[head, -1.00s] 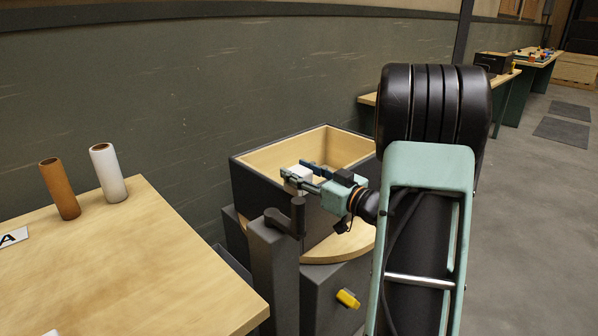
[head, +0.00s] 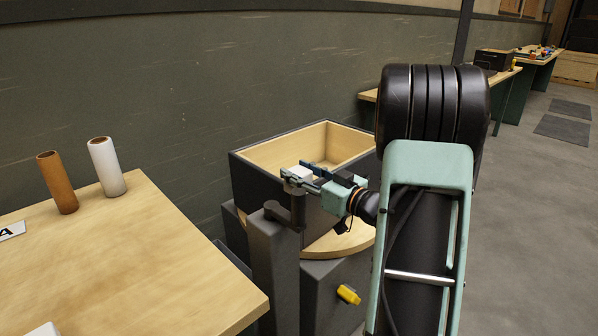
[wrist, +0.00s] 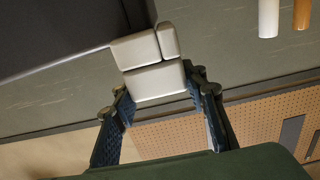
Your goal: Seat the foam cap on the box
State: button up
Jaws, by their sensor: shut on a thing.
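A white foam cap (head: 298,173) sits between the fingers of my gripper (head: 296,172). In the wrist view the foam cap (wrist: 154,81) shows as pale blocks with grooves between them, at the fingertips of my gripper (wrist: 157,95). The box (head: 262,184) is dark outside and pale wood inside, with an open top. In the head view my gripper and the cap appear in front of the box's near wall, around rim height. The picture does not settle how far they are from it. Part of the near wall is hidden behind my gripper.
A dark post with a crank-like handle (head: 284,216) stands in front of the box, close below the cap. A wooden table (head: 120,265) at left bears a brown roll (head: 58,184) and a white roll (head: 107,168). A yellow knob (head: 348,294) sticks out low down.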

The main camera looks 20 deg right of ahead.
jog(key=shift+f+b, duration=0.7)
jog(key=shift+f, duration=0.3)
jog(key=o, duration=1)
jog(key=v, duration=1.2)
jog(key=shift+r, duration=0.15)
